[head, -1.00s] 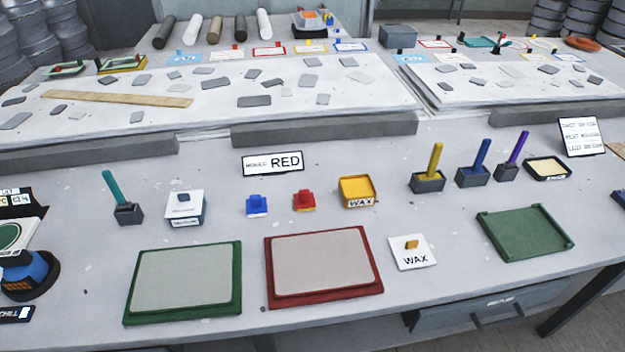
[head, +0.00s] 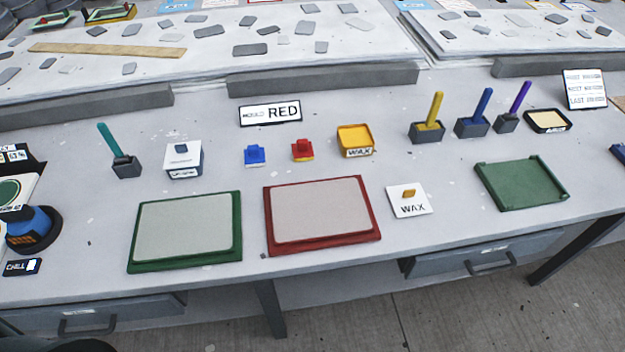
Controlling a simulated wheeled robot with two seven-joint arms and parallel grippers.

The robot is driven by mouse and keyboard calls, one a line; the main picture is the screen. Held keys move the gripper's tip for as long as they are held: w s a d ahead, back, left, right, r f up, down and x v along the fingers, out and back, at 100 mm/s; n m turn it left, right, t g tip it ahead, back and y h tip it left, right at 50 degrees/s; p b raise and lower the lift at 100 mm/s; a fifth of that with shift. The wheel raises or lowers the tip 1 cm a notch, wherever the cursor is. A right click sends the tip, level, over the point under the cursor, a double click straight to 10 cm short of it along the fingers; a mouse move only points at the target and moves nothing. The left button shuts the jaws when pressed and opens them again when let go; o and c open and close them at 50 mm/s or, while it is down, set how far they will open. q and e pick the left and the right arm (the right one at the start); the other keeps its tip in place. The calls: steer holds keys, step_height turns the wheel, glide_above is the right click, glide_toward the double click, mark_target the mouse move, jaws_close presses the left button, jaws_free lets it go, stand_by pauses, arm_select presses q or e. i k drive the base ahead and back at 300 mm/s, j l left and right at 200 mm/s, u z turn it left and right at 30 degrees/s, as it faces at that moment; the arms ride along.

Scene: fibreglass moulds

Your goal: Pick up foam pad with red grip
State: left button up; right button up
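The foam pad with the red grip (head: 302,150) stands on the table behind the red-framed mould. It is small, with a red block on top and a thin yellowish edge at its base. A similar pad with a blue grip (head: 255,155) stands just to its left. The red mould (head: 374,233) has a pale flat panel in a red frame. A sign reading "MOULD RED" (head: 270,111) stands behind the pads. Neither of my grippers shows in the head view.
A yellow wax tin (head: 355,140) stands close to the right of the red-grip pad. A white box (head: 183,160) and teal-handled tool (head: 113,150) are to the left. The green mould (head: 238,250) and wax card (head: 408,200) are in front. Handled tools stand at the right.

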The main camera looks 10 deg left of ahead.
mark_target(302, 150)
steer(key=i+l+u, duration=0.1)
steer(key=l, duration=0.6)
steer(key=i+l+u, duration=0.1)
steer(key=l, duration=0.6)
